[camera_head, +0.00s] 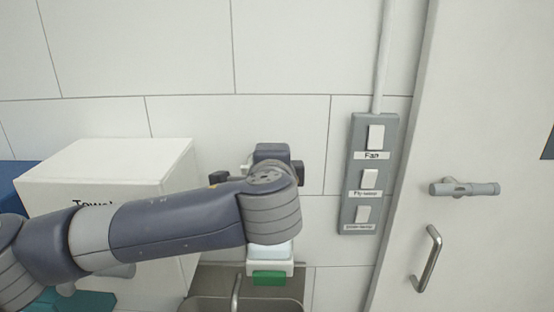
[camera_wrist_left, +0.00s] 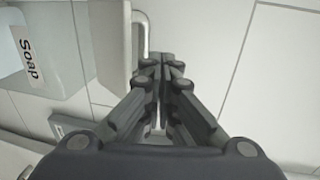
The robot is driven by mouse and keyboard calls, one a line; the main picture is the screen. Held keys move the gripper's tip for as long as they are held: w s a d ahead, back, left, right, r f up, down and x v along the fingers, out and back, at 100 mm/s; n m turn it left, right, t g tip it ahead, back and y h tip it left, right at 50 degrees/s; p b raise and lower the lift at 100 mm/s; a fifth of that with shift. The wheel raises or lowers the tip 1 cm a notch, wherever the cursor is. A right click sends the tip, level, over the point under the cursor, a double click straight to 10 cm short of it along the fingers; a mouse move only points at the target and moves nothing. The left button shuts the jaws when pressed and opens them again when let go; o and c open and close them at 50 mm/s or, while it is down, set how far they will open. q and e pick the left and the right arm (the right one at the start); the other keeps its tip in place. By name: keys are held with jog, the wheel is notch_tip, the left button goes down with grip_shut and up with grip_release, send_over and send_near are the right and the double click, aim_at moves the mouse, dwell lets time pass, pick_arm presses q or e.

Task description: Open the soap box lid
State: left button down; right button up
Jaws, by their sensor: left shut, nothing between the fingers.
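The soap box (camera_wrist_left: 50,85) is pale blue with a "Soap" label and fills the left of the left wrist view. Its off-white lid (camera_wrist_left: 110,40) lies along the box's upper side and looks closed. A thin metal handle (camera_wrist_left: 146,32) stands out from the lid. My left gripper (camera_wrist_left: 165,62) is shut and empty, with its fingertips just beside the handle's end; whether they touch it I cannot tell. In the head view, my left wrist covers most of the pale blue box (camera_head: 270,250), and the lid and fingertips are hidden. My right gripper is not in view.
A white towel box (camera_head: 110,165) stands left of my wrist. A grey switch panel (camera_head: 368,175) is on the tiled wall to the right, beside a door with a handle (camera_head: 428,258). A sink (camera_head: 215,303) lies below. A green piece (camera_head: 269,278) sits under the soap box.

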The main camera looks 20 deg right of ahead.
pick_arm(q)
jog(key=r+b+v, duration=0.2)
jog(key=b+v, duration=0.2)
jog(key=v, duration=0.5)
jog(key=a+f+n+g, duration=0.2)
jog(key=a+f+n, duration=0.2)
jog(key=f, duration=0.7)
jog(key=s+a+f+n+g, duration=0.1)
jog(key=a+f+n+g, duration=0.3)
jog(key=f, duration=0.7)
jog(key=a+f+n+g, duration=0.1)
jog(key=a+f+n, duration=0.35)
jog(key=f, duration=0.55)
jog(key=s+a+f+n+g+y, duration=0.45)
jog(key=s+a+f+n, duration=0.25)
jog(key=s+a+f, duration=1.45)
notch_tip(320, 180, down, 28)
jog(key=s+d+g, duration=0.1)
jog(key=s+g, duration=0.1)
jog(key=s, duration=0.1)
jog(key=s+a+f+b, duration=0.1)
jog(key=s+a+f, duration=0.1)
jog(key=s+f, duration=1.3)
jog(key=shift+s+a+f+m+g+b, duration=0.3)
jog(key=shift+s+a+m+g, duration=0.1)
jog(key=shift+s, duration=0.1)
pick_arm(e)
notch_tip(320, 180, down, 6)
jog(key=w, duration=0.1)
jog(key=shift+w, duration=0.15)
